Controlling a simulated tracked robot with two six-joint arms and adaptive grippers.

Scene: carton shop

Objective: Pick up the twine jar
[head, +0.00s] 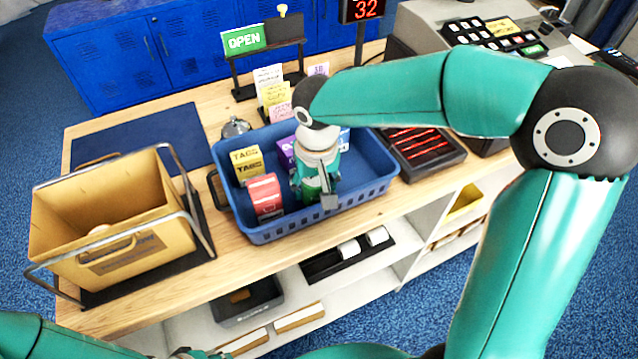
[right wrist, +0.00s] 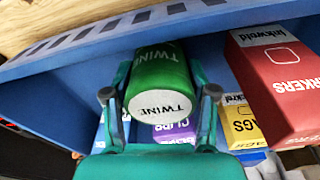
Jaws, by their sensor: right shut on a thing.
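The twine jar (right wrist: 160,70) is a green cylinder with a white lid lettered TWINE. In the head view the twine jar (head: 311,187) shows only in part, low in the blue basket (head: 292,229), behind my right gripper. My right gripper (head: 318,192) reaches down into the basket from above. In the right wrist view my right gripper (right wrist: 160,88) has a finger on each side of the jar and is shut on it. Whether the jar touches the basket floor is hidden. My left gripper is out of view; only parts of my left arm show at the bottom.
The basket also holds a red markers box (head: 265,196), a yellow tags box (head: 246,163) and a purple clips box (head: 286,153). A carton (head: 100,270) in a metal frame stands left. A card rack (head: 268,85) stands behind; a dark slotted tray (head: 425,150) is right.

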